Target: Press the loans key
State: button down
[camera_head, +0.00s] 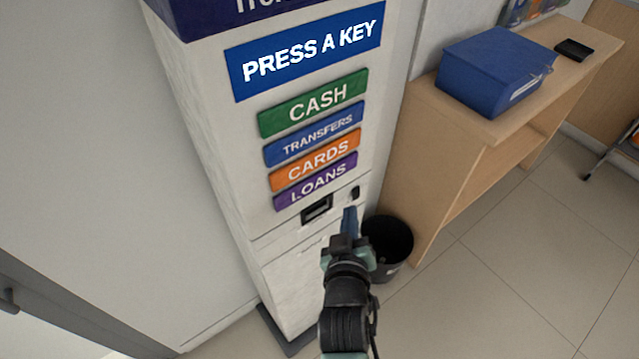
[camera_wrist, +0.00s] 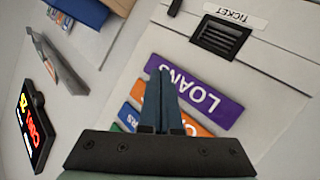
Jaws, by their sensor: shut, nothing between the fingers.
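The purple LOANS key (camera_head: 316,184) is the lowest of the labelled keys on the white kiosk (camera_head: 215,120). In the wrist view the LOANS key (camera_wrist: 194,90) appears upside down, with my fingers overlapping its left part. My gripper (camera_head: 350,212) is below and to the right of the key in the head view. Its blue fingers are shut together with nothing between them, and they show in the wrist view too (camera_wrist: 160,75). I cannot tell whether the fingertips touch the key.
The orange CARDS key (camera_head: 314,160), blue TRANSFERS key (camera_head: 313,134) and green CASH key (camera_head: 313,104) sit above. A ticket slot (camera_head: 317,209) is just below. A black bin (camera_head: 388,246) and wooden desk (camera_head: 440,150) with a blue box (camera_head: 490,72) stand right.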

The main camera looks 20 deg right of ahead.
aim_at(325, 180)
jog(key=w+a+b, duration=0.2)
jog(key=w+b, duration=0.1)
jog(key=w, duration=0.3)
jog(key=shift+w+a, duration=0.15)
dwell(1.9)
jog(key=shift+w+a+b, duration=0.1)
jog(key=shift+w+b, duration=0.25)
jog(key=shift+b, duration=0.1)
jog(key=shift+w+a+b, duration=0.15)
jog(key=shift+w+b, duration=0.15)
jog(key=shift+w, duration=0.15)
dwell(0.5)
jog(key=shift+s, duration=0.1)
jog(key=shift+s+d+p, duration=0.3)
jog(key=shift+s+p, duration=0.25)
jog(key=shift+s, duration=0.25)
jog(key=s+p, duration=0.1)
jog(key=s+d+p, duration=0.1)
jog(key=s, duration=0.1)
jog(key=s+p, duration=0.1)
jog(key=shift+s+d, duration=0.35)
